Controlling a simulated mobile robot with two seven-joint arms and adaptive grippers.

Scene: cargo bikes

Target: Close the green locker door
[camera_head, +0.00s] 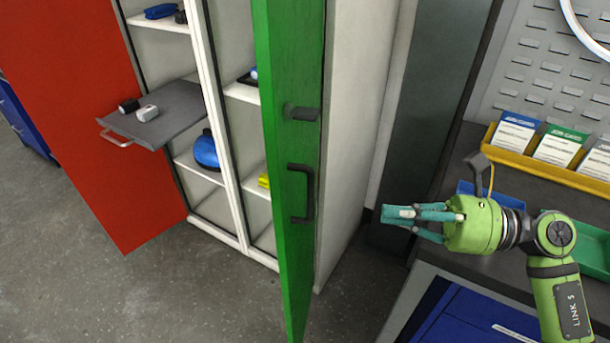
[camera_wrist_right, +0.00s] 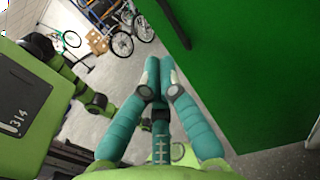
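The green locker door (camera_head: 293,250) stands open, swung out toward me from the white locker (camera_head: 345,150). Its dark handle (camera_head: 302,193) and a dark latch (camera_head: 300,112) face right. My right gripper (camera_head: 388,214) is to the right of the door, apart from it, pointing left toward it at about handle height or a little lower. Its teal fingers are together with nothing between them. In the right wrist view the fingertips (camera_wrist_right: 160,72) meet and the green door (camera_wrist_right: 250,70) fills the right side. My left gripper is not in view.
A red door (camera_head: 80,120) stands open at left, beside a pulled-out grey shelf (camera_head: 165,115) with small items. A workbench (camera_head: 480,270) with a yellow card rack (camera_head: 540,150) is at right. Bicycles (camera_wrist_right: 110,25) stand farther off. Floor before the locker is clear.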

